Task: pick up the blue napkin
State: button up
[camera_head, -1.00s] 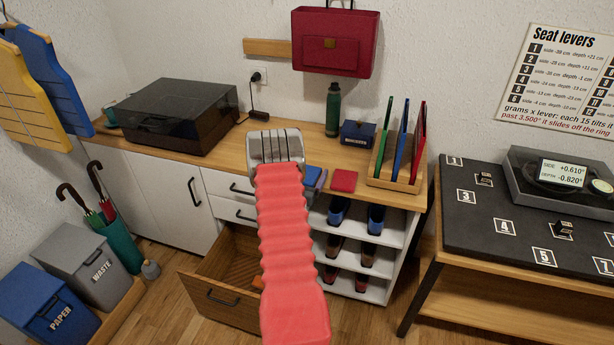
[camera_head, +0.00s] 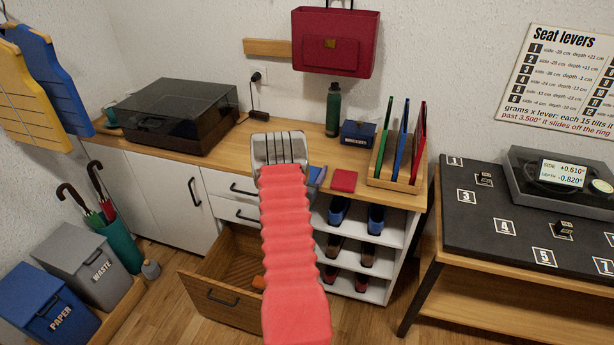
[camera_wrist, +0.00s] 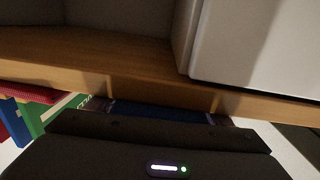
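A folded blue napkin (camera_head: 317,175) lies at the front edge of the wooden counter, just right of my arm's grey end, which hides part of it. A red napkin (camera_head: 343,181) lies flat to its right. My gripper is at the far end of my red-sleeved arm, over the counter's front edge. Its fingers are not visible in the head view. In the wrist view, a dark housing fills the bottom and no fingertips can be made out. Whether anything is held cannot be seen.
On the counter (camera_head: 235,163) stand a dark-lidded turntable (camera_head: 170,115), a green bottle (camera_head: 333,110), a dark blue box (camera_head: 358,133) and a wooden rack (camera_head: 394,180) with coloured panels. An open drawer (camera_head: 222,302) juts out below. A shoe shelf (camera_head: 350,250) is at its right.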

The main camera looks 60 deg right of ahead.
jog(key=c, duration=0.7)
jog(key=shift+o, duration=0.2)
notch_tip(320, 180, up, 10)
dwell(0.4)
dwell(0.4)
